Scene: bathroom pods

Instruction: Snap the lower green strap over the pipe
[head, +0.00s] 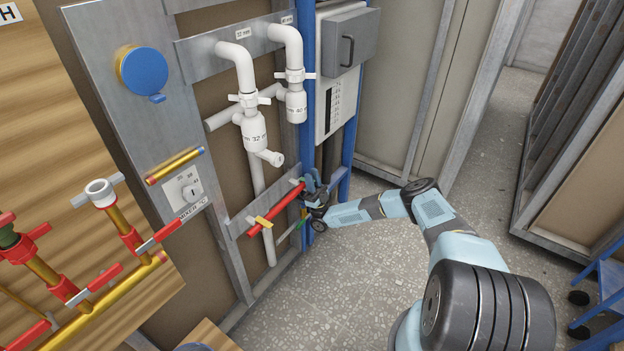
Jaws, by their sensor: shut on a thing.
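A red pipe (277,207) runs slanting along the lower rail of the wall frame. A yellow strap (263,222) stands at its left part and a white strap (296,182) near its right end. A small green strap (301,223) shows low, below the pipe's right part, beside a thin grey pipe (288,232); whether it is open or closed is too small to tell. My gripper (308,184) is at the red pipe's right end, shut on it, above the green strap. My gripper's body partly hides the contact.
A blue post (350,130) and a grey cabinet (346,75) stand close to my gripper. Red and gold pipework (110,270) is at the left. The speckled floor (330,285) is open.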

